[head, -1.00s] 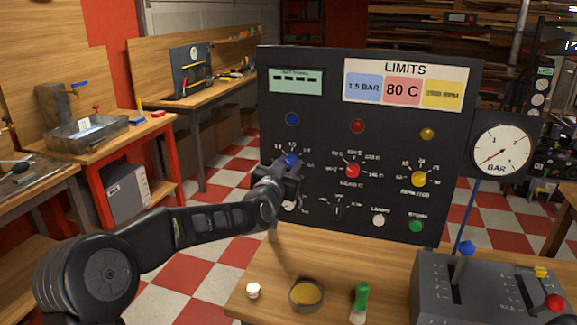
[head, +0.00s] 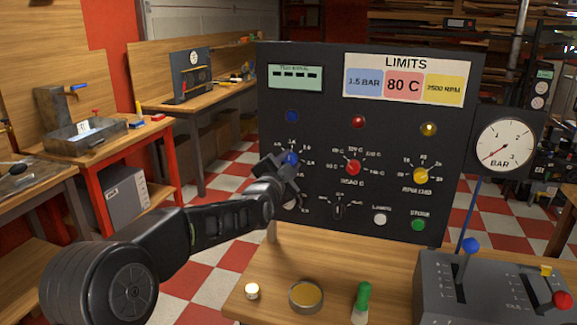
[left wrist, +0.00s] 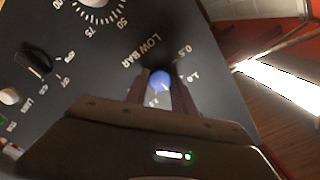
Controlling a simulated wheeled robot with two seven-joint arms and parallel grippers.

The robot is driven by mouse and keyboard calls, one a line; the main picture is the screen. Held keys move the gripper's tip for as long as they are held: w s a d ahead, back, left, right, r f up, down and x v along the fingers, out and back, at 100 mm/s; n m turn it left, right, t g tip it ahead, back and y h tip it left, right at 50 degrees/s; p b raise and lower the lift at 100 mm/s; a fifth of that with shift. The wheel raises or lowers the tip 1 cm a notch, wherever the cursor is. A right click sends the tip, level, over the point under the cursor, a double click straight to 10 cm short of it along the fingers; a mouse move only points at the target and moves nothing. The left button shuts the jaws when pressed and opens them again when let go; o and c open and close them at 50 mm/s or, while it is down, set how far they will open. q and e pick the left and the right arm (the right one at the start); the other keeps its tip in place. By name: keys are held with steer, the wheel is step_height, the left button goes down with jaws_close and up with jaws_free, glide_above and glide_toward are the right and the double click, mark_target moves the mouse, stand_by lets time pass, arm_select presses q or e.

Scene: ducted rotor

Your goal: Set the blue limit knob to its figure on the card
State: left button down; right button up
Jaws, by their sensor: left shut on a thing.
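The blue limit knob (head: 291,158) is at the left of the dark upright panel (head: 320,225). It also shows in the left wrist view (left wrist: 160,79), between the two fingers. My left gripper (head: 287,164) is shut on it, and the fingers cover part of its dial. I cannot read where the knob's pointer stands. The LIMITS card (head: 408,64) is at the panel's upper right. Its blue field (head: 363,83) reads 1.5 BAR, its red field 80 C and its yellow field 2500 RPM. My right gripper is not in view.
A red knob (head: 353,168) and a yellow knob (head: 420,175) sit to the right on the panel. A BAR gauge (head: 504,144) stands beside it. A lever box (head: 440,290), a small tin (head: 306,296) and a green-topped item (head: 362,299) are on the bench.

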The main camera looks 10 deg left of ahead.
arm_select(q)
steer(key=shift+m, duration=0.5)
steer(key=c, duration=1.1)
jaws_free()
steer(key=shift+o, duration=0.2)
steer(key=shift+s+b, duration=0.3)
steer(key=shift+s, duration=0.3)
steer(key=s+b, duration=0.1)
steer(key=s, duration=0.5)
steer(key=shift+s+a, duration=0.25)
steer(key=shift+s, duration=0.05)
